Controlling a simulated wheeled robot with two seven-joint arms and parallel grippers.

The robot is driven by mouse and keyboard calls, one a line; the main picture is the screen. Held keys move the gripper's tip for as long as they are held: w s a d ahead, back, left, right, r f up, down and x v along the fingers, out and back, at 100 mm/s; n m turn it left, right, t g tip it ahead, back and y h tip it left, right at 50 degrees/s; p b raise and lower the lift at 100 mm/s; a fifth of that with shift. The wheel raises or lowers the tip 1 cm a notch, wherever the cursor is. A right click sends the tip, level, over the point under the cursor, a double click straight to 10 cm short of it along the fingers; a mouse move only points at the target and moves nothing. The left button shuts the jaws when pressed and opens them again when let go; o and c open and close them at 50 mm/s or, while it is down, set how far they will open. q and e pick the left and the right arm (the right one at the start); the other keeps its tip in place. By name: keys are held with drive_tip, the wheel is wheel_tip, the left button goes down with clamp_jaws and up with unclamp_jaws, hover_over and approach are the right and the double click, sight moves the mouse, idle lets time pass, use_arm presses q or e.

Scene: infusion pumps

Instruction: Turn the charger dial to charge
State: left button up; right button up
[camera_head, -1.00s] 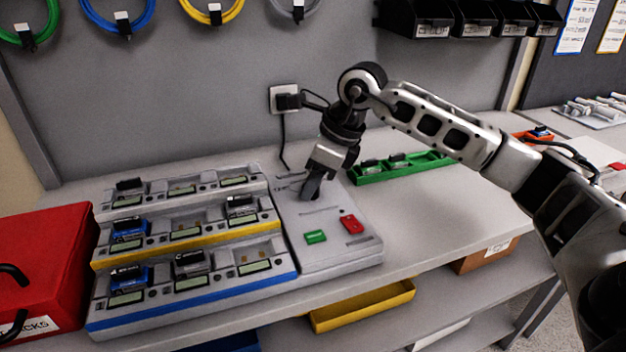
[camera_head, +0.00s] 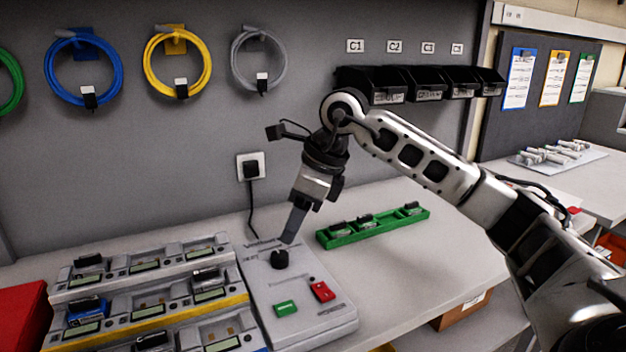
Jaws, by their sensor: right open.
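The charger dial (camera_head: 280,259) is a small black knob on the upper part of the pale grey control panel (camera_head: 330,333). The panel also has a green button (camera_head: 286,308) and a red button (camera_head: 322,291). Printed marks lie behind the dial, too small to read, and I cannot tell which setting it points to. My right gripper (camera_head: 289,239) points down just above and behind the dial, apart from it as far as I can see. It is open and holds nothing. My left gripper is out of view.
The tiered charger bank (camera_head: 160,300) with several battery packs adjoins the panel on the left. A green tray (camera_head: 375,229) lies behind right. A wall socket (camera_head: 250,167) with a black plug and cable is behind. Bare bench lies right of the panel.

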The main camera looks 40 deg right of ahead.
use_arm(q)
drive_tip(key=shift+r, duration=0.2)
use_arm(e)
drive_tip(key=v, duration=0.9)
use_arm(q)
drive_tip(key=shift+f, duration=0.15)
